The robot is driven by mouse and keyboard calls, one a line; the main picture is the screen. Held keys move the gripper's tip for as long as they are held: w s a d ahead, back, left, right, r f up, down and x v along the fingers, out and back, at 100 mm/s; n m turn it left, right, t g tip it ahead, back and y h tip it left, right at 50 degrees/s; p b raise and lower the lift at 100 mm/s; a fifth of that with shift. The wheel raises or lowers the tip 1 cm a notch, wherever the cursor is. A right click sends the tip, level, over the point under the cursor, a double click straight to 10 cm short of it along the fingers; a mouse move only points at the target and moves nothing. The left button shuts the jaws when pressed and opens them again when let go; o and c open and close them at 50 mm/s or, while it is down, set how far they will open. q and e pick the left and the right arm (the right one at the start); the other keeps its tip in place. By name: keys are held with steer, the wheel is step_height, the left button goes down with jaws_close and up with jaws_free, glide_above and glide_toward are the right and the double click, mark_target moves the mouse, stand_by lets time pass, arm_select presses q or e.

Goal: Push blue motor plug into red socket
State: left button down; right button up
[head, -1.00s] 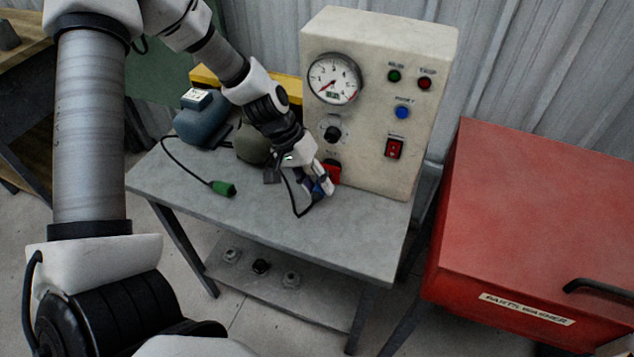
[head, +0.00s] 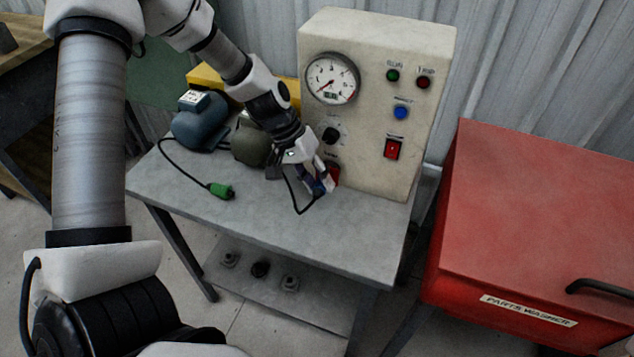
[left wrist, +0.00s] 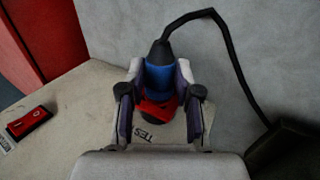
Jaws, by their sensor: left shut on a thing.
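The blue motor plug (left wrist: 159,78) is held between the fingers of my left gripper (left wrist: 160,108) in the left wrist view. Its black cable runs up from its back and curves to the right. In the head view my left gripper (head: 320,180) is at the lower left of the control box, shut on the plug, which is mostly covered. The red socket (head: 333,173) is low on the box front, partly hidden behind the gripper. The red socket (left wrist: 157,108) also shows right at the plug's front end; I cannot tell how deep the plug sits. My right gripper is not in view.
The cream control box (head: 378,110) stands on the grey table (head: 250,215). A blue motor (head: 200,125) and an olive motor (head: 250,145) stand to its left. A green plug (head: 221,191) lies on the table. A red parts washer (head: 540,220) stands at the right.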

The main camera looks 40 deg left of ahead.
arm_select(q)
steer(key=shift+w+a, duration=0.1)
steer(key=shift+w, duration=0.1)
steer(key=c, duration=0.7)
jaws_free()
steer(key=v, duration=1.2)
steer(key=shift+s, duration=0.1)
